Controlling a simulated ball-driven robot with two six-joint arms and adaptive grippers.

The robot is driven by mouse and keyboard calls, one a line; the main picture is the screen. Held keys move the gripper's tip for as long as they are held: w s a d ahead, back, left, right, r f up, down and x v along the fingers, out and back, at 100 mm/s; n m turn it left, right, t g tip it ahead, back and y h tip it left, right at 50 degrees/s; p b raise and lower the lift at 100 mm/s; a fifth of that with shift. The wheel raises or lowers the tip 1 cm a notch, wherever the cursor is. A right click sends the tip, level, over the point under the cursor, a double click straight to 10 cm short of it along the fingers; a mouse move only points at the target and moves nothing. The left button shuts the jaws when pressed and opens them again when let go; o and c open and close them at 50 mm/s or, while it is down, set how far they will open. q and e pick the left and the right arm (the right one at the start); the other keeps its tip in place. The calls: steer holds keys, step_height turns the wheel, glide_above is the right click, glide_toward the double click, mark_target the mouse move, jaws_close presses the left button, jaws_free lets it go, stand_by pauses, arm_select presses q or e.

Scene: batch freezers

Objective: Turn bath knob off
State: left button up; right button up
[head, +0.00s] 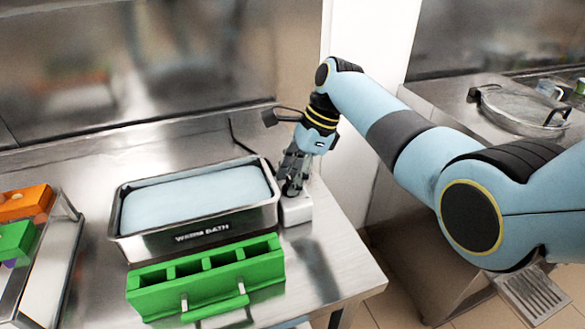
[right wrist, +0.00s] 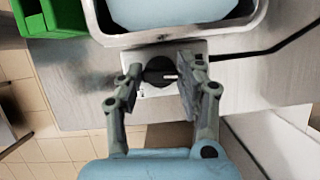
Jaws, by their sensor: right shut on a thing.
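The warm bath (head: 195,238) is a steel basin of pale blue liquid on the steel counter. A white control box (head: 298,212) stands at its right side and also shows in the right wrist view (right wrist: 143,54). Its round dark knob (right wrist: 158,69) carries a white pointer mark directed to the right in that view. My right gripper (head: 291,187) reaches down over the box, and in the right wrist view (right wrist: 164,72) its two fingers are on either side of the knob, shut on it. In the head view the knob is hidden by the gripper. My left gripper is not in view.
A green slotted rack (head: 207,281) stands in front of the bath. A metal tray (head: 50,260) with orange and green blocks is at the left. A dark cable (right wrist: 265,50) runs from the box. The counter's right edge is close to the box.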

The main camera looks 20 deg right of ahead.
steer(key=shift+n, duration=0.7)
steer(key=o, duration=1.2)
steer(key=shift+c, duration=0.2)
steer(key=shift+r, duration=0.1)
steer(key=v, duration=1.2)
steer(key=shift+w, duration=0.25)
